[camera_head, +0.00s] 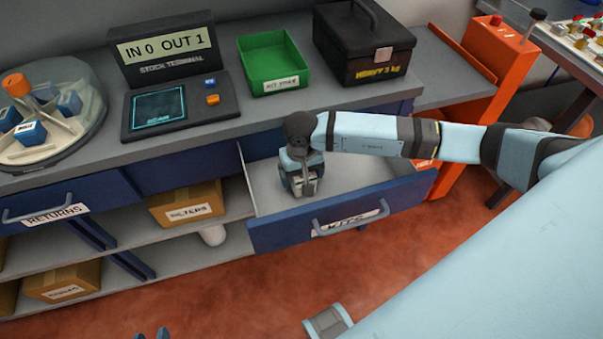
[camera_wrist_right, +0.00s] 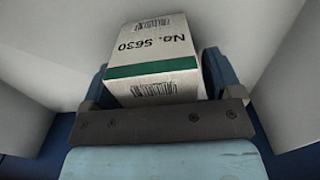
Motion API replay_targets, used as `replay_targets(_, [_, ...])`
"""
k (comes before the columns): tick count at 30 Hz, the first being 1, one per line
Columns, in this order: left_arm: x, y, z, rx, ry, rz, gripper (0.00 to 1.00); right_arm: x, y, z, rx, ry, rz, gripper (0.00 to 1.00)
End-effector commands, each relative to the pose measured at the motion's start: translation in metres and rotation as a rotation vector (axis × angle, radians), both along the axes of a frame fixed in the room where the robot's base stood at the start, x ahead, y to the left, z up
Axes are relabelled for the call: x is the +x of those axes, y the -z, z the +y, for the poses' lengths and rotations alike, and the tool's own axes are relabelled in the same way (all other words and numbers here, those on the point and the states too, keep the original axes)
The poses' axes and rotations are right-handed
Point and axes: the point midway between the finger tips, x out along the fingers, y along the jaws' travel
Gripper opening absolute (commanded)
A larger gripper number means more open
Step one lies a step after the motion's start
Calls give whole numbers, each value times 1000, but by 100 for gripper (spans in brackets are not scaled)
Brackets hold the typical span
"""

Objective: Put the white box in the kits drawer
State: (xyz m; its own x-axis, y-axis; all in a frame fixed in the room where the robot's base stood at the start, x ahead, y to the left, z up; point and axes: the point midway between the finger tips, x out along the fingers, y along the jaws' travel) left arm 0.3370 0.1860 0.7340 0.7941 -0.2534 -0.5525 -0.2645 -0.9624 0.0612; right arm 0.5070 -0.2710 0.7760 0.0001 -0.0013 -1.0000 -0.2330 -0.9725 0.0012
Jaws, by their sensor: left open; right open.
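The white box (camera_wrist_right: 155,45) with a green band and "No. 5630" print sits between the fingers of my right gripper in the right wrist view. Pale drawer walls surround it. The kits drawer (camera_head: 275,232) is pulled out, its front labelled "KITS". My right gripper (camera_head: 303,186) points down inside the drawer's left part and is open around the box. In the head view the gripper hides most or all of the box. Whether the box touches the drawer floor is unclear. My left gripper (camera_head: 151,336) is open at the bottom edge, mostly cut off and away from the drawer.
The counter above holds a stock terminal (camera_head: 165,75), a green bin (camera_head: 272,62), a black "HEAVY" case (camera_head: 362,45) and a round clear-covered tray (camera_head: 45,110). My right arm crosses over the drawer's right side. Cardboard boxes (camera_head: 187,205) stand on the shelves left of the drawer.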

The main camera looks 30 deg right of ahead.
Motion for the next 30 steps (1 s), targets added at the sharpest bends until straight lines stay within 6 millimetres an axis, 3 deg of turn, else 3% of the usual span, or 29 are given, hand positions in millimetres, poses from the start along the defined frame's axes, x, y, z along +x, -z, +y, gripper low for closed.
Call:
replay_targets(5, [-1,-2,0,-3,-3,5,43,1,-9,0,0,0,-2,85])
replay_targets(21, [-1,0,-3,-12,-10,12,43,1,-111,0,1,0,-2,85])
replay_targets(30, [-1,0,-2,-10,-9,10,43,0,-124,0,1,0,0,85])
